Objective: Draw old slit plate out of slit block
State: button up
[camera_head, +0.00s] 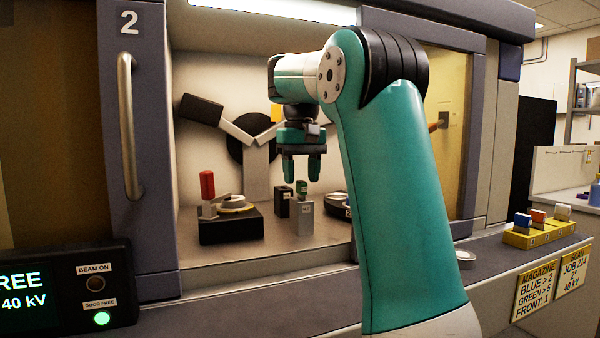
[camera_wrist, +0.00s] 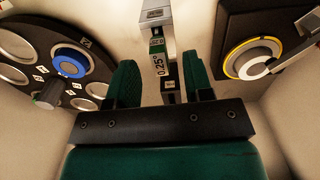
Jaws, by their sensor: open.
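My gripper (camera_head: 301,174) is open above the small blocks inside the cabinet, fingers pointing down. In the wrist view its two green fingers (camera_wrist: 161,82) stand apart on either side of a slit plate (camera_wrist: 158,66) with a green label reading 0.25°. In the head view the plate's green top (camera_head: 301,187) sticks up from the slit block, a small grey upright block (camera_head: 303,220), just below the fingertips. The wrist view shows a light grey part of the block (camera_wrist: 154,14) at the top. I cannot tell whether either finger touches the plate.
A black base with a pale ring (camera_head: 236,205) and a red-knobbed lever (camera_head: 207,184) stands left. A small black block (camera_head: 282,203) stands beside the slit block. A round disc holder (camera_wrist: 27,45) is close on the other side. A yellow magazine (camera_head: 535,238) sits outside, right.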

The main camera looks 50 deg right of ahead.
aim_at(301, 196)
jog(key=shift+f+b, duration=0.75)
jog(key=shift+f, duration=0.45)
jog(key=shift+c, duration=0.5)
grip_shut()
